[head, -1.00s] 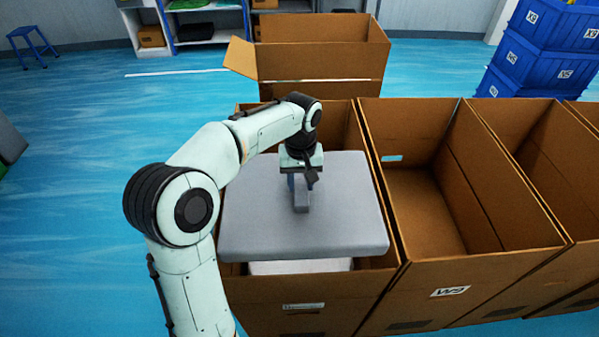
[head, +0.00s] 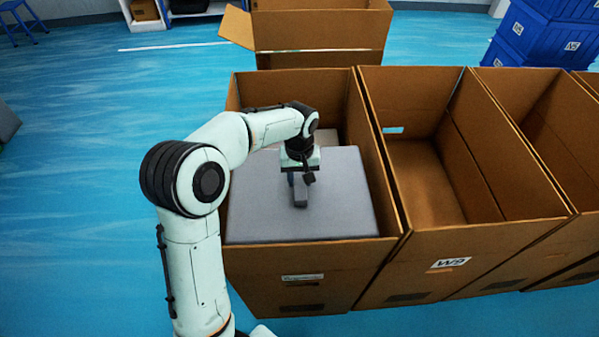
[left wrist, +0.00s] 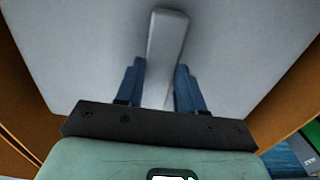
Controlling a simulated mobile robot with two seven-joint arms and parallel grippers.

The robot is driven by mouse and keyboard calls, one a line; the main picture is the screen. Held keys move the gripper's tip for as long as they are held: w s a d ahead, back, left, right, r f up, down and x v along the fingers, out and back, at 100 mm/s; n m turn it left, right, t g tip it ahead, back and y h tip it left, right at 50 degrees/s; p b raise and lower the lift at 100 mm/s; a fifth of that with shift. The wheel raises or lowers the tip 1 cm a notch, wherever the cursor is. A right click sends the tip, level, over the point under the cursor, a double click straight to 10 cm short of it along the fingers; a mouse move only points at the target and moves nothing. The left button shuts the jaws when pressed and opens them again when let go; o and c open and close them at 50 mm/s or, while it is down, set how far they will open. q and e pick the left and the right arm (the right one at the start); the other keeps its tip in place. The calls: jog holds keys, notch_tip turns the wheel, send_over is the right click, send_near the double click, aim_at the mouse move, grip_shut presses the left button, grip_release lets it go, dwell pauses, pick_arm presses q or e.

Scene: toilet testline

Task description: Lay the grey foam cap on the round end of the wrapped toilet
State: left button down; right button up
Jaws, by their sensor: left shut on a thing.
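The grey foam cap (head: 335,205) is a flat slab with a raised grip bar on top. It sits within the near part of an open cardboard box (head: 300,262), close to the rim height of the front wall. My left gripper (head: 299,184) is above the cap, shut on its bar. In the left wrist view, the two blue fingers (left wrist: 157,85) stand on either side of the bar on the cap (left wrist: 90,50). The wrapped toilet is not clearly seen; a pale surface (head: 327,140) shows behind the cap inside the box. My right gripper is not in view.
An empty open box (head: 425,200) labelled W9 stands directly to the right, with more boxes beyond. Another open box (head: 320,30) stands behind. Blue crates (head: 545,35) are stacked at the back right.

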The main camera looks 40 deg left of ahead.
pick_arm(q)
notch_tip(320, 180, down, 23)
jog(key=b, duration=1.4)
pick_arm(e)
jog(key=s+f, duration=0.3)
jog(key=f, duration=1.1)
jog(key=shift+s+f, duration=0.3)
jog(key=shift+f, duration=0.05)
pick_arm(q)
jog(key=shift+r, duration=0.1)
jog(key=shift+f, duration=0.4)
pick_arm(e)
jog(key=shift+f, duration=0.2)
pick_arm(q)
jog(key=c, duration=0.6)
grip_release()
